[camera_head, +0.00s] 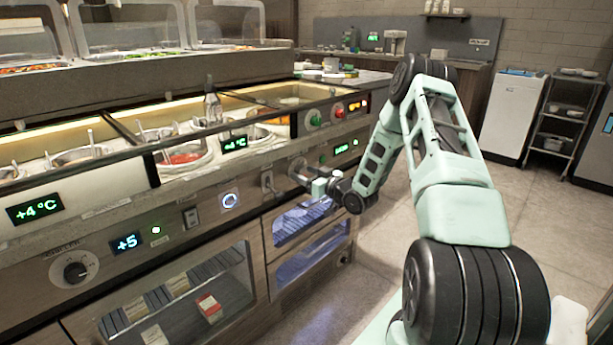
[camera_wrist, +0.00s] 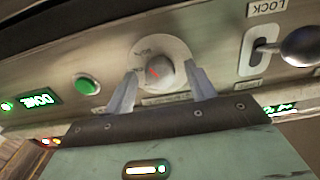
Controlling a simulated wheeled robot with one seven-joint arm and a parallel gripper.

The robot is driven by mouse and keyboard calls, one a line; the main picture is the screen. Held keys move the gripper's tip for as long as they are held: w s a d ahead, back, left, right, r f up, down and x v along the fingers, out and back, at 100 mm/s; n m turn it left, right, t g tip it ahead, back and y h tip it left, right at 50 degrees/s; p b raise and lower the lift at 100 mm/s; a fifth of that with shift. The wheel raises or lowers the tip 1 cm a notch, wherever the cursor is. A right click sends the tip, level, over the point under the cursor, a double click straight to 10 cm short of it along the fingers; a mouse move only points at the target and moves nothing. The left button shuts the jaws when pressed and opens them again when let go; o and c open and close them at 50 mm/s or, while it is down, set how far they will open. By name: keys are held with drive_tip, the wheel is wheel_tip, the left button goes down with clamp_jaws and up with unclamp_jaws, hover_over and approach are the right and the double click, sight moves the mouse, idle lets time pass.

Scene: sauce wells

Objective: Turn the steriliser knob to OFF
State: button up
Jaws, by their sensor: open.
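The steriliser knob (camera_wrist: 153,71) is a round grey knob with a red pointer line, on a pale round plate on the counter's front panel. Its lettering is too blurred to read, and the pointer lies slanted. In the wrist view my gripper (camera_wrist: 164,74) is open, with one finger on each side of the knob. I cannot tell whether either finger touches it. In the head view my gripper (camera_head: 298,174) is at the panel, where it partly hides the knob.
A lit green button (camera_wrist: 87,85) and a green display (camera_wrist: 40,99) are left of the knob in the wrist view. A LOCK switch (camera_wrist: 262,48) and a dark round part (camera_wrist: 302,46) are right. Sauce wells (camera_head: 185,155) lie above the panel. The floor (camera_head: 375,245) right of the counter is clear.

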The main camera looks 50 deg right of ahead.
drive_tip(key=c, duration=1)
drive_tip(key=shift+o, duration=0.2)
